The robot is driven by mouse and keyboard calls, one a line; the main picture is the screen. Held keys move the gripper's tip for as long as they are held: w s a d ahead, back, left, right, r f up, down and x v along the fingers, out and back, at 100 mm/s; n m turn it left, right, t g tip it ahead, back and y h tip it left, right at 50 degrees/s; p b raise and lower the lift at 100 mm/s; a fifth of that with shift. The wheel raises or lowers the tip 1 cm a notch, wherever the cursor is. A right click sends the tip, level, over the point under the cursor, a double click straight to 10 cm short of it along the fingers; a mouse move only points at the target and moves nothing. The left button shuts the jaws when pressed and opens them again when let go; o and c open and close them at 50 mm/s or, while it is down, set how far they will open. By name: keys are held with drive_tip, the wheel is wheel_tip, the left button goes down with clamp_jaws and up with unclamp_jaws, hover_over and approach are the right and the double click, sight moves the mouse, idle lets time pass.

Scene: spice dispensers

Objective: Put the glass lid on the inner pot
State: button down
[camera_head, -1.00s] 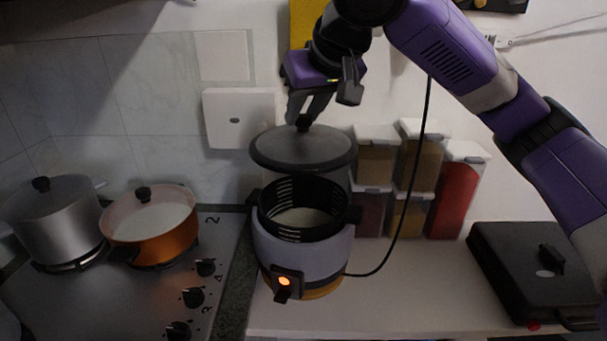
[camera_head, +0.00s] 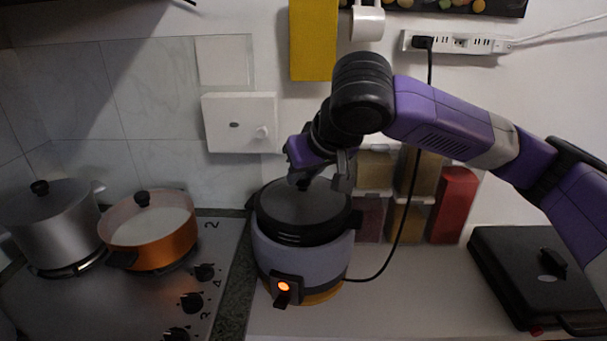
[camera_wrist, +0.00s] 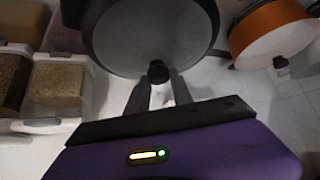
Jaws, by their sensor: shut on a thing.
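The glass lid (camera_head: 303,208) is round and dark-rimmed with a black knob. It lies over the mouth of the black inner pot (camera_head: 300,237), which sits in the grey-blue cooker (camera_head: 304,260) on the counter. From here I cannot tell whether the lid is fully seated. My gripper (camera_head: 306,183) is above the lid and shut on its knob. In the wrist view my gripper's fingers (camera_wrist: 160,90) hold the knob (camera_wrist: 158,72), and the lid (camera_wrist: 150,30) fills the top. The inside of the pot is hidden.
An orange pot (camera_head: 152,236) and a steel pot (camera_head: 52,222) stand on the stove to the left. Spice containers (camera_head: 410,195) stand behind on the right, with a black cable (camera_head: 398,225) hanging before them. A black grill (camera_head: 535,270) lies on the right; the counter between is clear.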

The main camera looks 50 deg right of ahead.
drive_tip(key=c, duration=1.1)
unclamp_jaws()
drive_tip(key=shift+a+f, duration=0.1)
drive_tip(key=shift+f, duration=0.1)
drive_tip(key=shift+s+a+r, duration=0.1)
drive_tip(key=shift+s+r, duration=0.15)
drive_tip(key=shift+r, duration=0.2)
drive_tip(key=v, duration=1.1)
drive_tip(key=shift+p, duration=0.35)
drive_tip(key=shift+a, duration=0.1)
